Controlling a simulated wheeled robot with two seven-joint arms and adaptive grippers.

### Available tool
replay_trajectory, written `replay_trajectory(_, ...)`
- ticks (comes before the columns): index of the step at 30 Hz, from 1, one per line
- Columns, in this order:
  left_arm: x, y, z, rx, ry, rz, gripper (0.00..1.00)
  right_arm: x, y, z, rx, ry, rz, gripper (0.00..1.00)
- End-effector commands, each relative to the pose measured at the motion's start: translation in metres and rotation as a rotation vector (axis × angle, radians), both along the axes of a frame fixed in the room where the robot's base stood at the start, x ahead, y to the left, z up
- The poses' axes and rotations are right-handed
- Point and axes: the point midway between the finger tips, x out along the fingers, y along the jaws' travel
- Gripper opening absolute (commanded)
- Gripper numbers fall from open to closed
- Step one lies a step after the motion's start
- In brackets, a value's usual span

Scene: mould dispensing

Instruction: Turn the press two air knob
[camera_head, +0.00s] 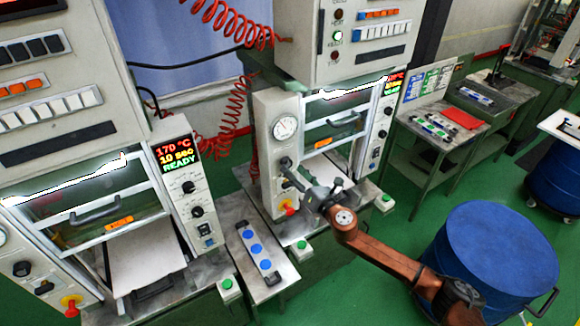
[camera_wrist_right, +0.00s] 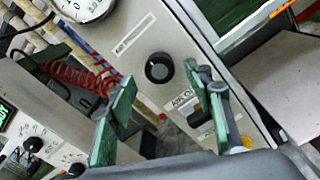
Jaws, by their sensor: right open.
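Press two stands in the middle of the head view, with a white side panel (camera_head: 270,147) carrying a round gauge and dark knobs. A round black knob with a white pointer mark (camera_wrist_right: 159,69) shows clearly on this panel in the right wrist view. A label starting with "AIR" sits below it; I cannot tell which control it names. My right gripper (camera_head: 293,178) is in front of the panel. Its open fingers (camera_wrist_right: 160,88) are spread on either side of the knob's line of sight, with nothing between them. Contact with the panel cannot be told. My left gripper is out of view.
A red and yellow button (camera_head: 289,208) is low on the same panel. A narrow tray with blue discs (camera_head: 256,250) lies between the presses. Press one (camera_head: 60,135) is at left, its display (camera_head: 174,157) reading READY. A blue drum (camera_head: 490,255) stands at right.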

Motion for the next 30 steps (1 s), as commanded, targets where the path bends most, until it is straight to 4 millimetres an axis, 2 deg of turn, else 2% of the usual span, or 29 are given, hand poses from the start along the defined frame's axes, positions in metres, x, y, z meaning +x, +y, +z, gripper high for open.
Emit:
replay_trajectory(6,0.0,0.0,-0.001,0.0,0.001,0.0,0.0,0.023,0.014,0.0,0.001,0.001,-0.001,0.47)
replay_trajectory(17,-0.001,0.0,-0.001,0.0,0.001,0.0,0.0,0.029,0.017,0.0,0.002,0.002,0.0,0.47)
replay_trajectory(30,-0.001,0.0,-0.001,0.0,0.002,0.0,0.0,0.029,0.017,-0.001,0.002,0.003,0.0,0.18)
